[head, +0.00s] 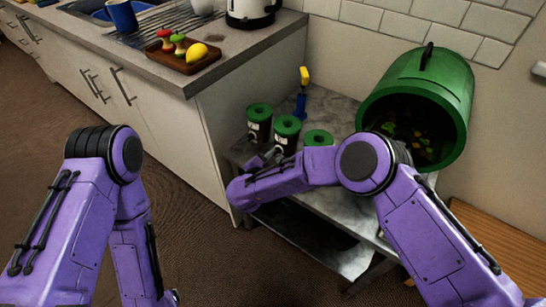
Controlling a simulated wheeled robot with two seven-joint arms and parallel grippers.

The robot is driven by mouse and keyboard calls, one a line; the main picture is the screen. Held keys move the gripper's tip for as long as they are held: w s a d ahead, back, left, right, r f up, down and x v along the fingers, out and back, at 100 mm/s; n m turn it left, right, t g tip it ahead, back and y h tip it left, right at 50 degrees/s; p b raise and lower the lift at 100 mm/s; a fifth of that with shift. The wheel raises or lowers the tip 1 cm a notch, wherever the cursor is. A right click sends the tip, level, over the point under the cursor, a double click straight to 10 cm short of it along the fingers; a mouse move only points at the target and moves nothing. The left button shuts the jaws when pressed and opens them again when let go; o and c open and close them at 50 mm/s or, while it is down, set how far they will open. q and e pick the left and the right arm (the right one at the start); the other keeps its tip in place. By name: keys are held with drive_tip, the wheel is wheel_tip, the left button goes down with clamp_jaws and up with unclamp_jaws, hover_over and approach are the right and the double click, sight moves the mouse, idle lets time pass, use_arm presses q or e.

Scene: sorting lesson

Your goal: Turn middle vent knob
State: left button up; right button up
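Three dark canisters with green lids stand in a row on the grey metal stand: the left one (259,115), the middle one (288,126) and the right one (318,137). Pale labels show on the fronts of the left and middle ones. My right gripper (277,152) is small in view, at the lower front of the middle canister. It seems to be at or touching a small knob there, which it largely hides; I cannot tell whether its fingers are closed. My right forearm covers the lower part of the right canister.
A large open green bin (425,85) lies tipped on the stand (340,103), with scraps inside. A blue and yellow tool (302,92) stands behind the canisters. The counter (150,62) at left holds a wooden tray (184,62) with fruit pieces, and a kettle (250,12).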

drive_tip(key=shift+o, duration=0.6)
drive_tip(key=shift+r, duration=0.1)
drive_tip(key=v, duration=1)
drive_tip(key=shift+s, duration=0.35)
